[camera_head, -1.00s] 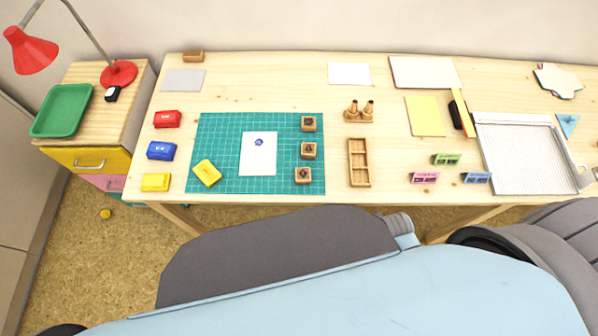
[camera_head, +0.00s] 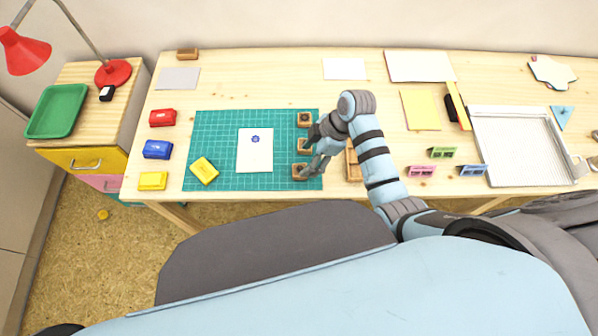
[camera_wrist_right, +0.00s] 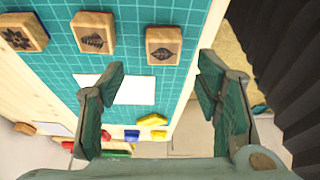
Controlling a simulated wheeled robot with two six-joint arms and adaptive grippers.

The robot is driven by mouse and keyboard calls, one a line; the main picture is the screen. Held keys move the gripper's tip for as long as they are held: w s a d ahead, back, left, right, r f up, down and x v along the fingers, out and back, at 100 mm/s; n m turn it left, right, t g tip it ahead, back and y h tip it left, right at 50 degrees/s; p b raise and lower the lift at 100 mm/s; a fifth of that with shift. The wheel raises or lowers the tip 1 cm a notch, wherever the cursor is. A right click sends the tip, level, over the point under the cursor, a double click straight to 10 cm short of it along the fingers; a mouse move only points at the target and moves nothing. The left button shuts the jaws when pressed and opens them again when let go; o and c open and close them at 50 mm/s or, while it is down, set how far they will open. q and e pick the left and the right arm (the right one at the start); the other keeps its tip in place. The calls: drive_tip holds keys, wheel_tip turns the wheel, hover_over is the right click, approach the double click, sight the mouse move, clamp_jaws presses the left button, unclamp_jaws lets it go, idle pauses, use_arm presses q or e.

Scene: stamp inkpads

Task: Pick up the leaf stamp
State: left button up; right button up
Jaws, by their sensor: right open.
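Three square wooden stamps stand in a column along the right edge of the green cutting mat (camera_head: 215,150). In the right wrist view the front stamp (camera_wrist_right: 163,45) shows a broad leaf picture. The middle stamp (camera_wrist_right: 92,33) shows a fern-like leaf, and the back stamp (camera_wrist_right: 22,33) a flower or star shape. My right gripper (camera_head: 309,150) is open and empty by the middle and front stamps, partly covering them in the head view. In the wrist view the broad-leaf stamp appears between the fingers (camera_wrist_right: 163,70), ahead of them. My left gripper is out of view.
A white sheet (camera_head: 255,150) with a blue print and a yellow inkpad (camera_head: 204,170) lie on the mat. Red (camera_head: 162,117), blue (camera_head: 157,149) and yellow (camera_head: 152,181) inkpads stand left of it. My right arm partly covers a wooden tray (camera_head: 353,165).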

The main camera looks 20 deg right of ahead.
sight(300, 170)
drive_tip(key=x, duration=0.3)
drive_tip(key=b+x, duration=0.1)
drive_tip(key=x, duration=0.2)
drive_tip(key=shift+s, duration=0.2)
drive_tip(key=shift+d+r, duration=0.1)
drive_tip(key=c, duration=1.1)
wheel_tip(300, 170, up, 20)
drive_tip(key=p, duration=0.7)
drive_tip(key=shift+r, duration=0.1)
